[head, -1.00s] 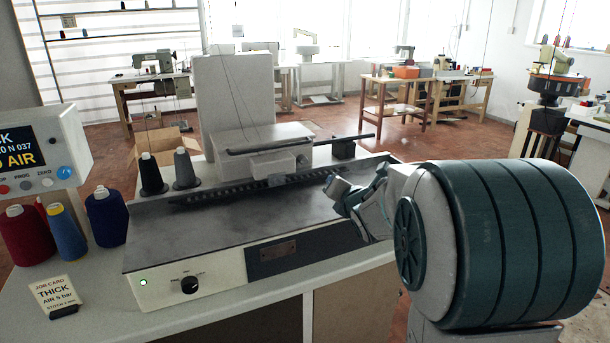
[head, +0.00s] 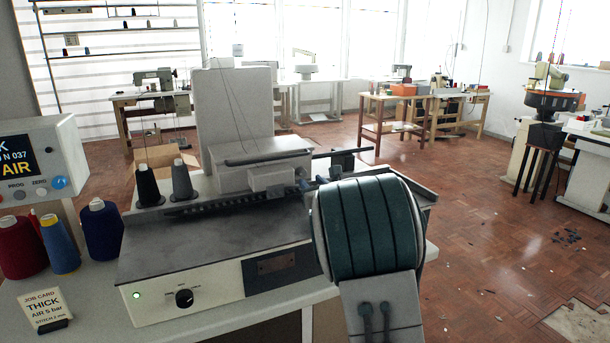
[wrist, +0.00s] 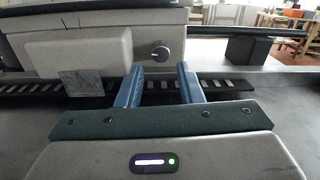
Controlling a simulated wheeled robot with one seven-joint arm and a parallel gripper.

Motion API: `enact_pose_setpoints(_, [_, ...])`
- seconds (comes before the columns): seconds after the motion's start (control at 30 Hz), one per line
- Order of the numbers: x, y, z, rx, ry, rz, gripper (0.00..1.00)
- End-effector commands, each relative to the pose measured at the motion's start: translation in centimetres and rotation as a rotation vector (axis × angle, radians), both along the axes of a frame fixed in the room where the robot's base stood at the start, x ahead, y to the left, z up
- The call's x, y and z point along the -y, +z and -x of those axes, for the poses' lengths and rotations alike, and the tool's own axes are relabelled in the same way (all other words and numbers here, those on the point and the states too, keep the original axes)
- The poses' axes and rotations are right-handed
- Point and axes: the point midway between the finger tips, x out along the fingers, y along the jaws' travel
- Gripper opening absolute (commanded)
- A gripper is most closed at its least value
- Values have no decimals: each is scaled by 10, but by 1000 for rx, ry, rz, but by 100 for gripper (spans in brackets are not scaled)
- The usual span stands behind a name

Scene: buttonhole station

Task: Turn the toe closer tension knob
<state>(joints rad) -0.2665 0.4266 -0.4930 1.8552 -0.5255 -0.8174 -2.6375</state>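In the wrist view a small round grey knob (wrist: 160,53) with a pale mark sits on the upright face of the machine, right of a pale block. My gripper (wrist: 160,68) is open, its two blue fingers pointing toward the knob. The fingertips appear on either side just below the knob, with nothing between them; I cannot tell whether they touch it. In the head view my arm hides most of the gripper and the knob. The front panel has a black dial (head: 184,298) beside a green light. I cannot read any knob label.
The pale protruding block (wrist: 84,50) is close left of the fingers. A toothed dark strip (wrist: 221,85) runs below the knob. A dark block (wrist: 247,48) and a rod are at right. Thread cones (head: 103,230) and a job card (head: 44,308) stand left.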

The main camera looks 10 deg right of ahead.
Motion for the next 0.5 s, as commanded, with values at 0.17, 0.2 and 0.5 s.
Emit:
enact_pose_setpoints(0.17, [-6, 0, -31, 0, 0, 1, 34])
enact_pose_setpoints(0.2, [-7, 0, -36, -2, -1, 0, 34])
enact_pose_setpoints(0.5, [-11, 0, -58, -2, 0, -1, 34])
